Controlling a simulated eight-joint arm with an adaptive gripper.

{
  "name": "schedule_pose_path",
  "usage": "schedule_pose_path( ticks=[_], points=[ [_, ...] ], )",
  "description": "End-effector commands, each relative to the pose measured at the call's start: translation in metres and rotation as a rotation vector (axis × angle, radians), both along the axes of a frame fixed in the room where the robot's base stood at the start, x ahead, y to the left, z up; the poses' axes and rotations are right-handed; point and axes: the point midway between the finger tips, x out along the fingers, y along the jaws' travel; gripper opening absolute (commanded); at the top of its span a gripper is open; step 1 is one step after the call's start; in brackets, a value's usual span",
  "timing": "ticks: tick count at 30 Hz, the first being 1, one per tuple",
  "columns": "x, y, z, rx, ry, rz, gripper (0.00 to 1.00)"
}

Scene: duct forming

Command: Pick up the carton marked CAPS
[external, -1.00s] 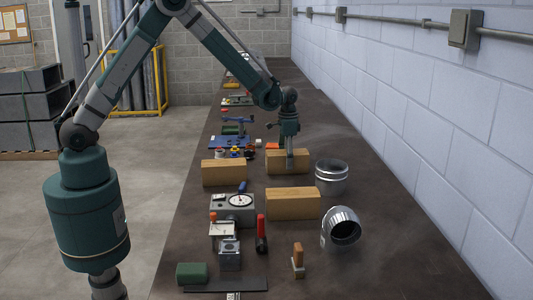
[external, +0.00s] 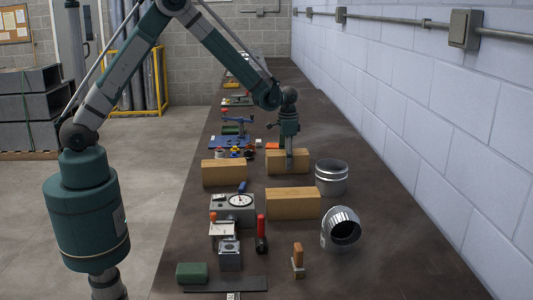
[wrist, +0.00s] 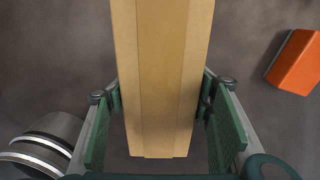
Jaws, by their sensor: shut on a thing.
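My gripper (external: 289,160) points down over the farthest tan carton (external: 308,165), which rests on the bench, and is shut on it. In the wrist view this carton (wrist: 158,70) runs lengthwise between the green finger pads, one on each side. Two similar tan cartons stand nearer: one at left (external: 223,173) and one at the front (external: 293,204). No CAPS lettering is legible on any carton, so I cannot tell the marked one by its print.
A round metal duct collar (external: 331,178) stands right of the held carton, and a metal elbow (external: 341,229) is nearer. An orange block (wrist: 295,62) lies beside the carton. A dial gauge box (external: 233,210) stands at front left. The bench's right side is mostly clear.

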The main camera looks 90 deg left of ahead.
Motion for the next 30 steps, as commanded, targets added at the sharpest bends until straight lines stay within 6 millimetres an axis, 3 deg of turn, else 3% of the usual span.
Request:
schedule_pose_path(
  ticks=[11, 30],
  points=[
    [0.0, 0.0, 0.014, 0.0, 0.0, 0.0, 0.31],
    [0.0, 0.0, 0.093, 0.0, 0.0, 0.0, 0.31]
  ],
)
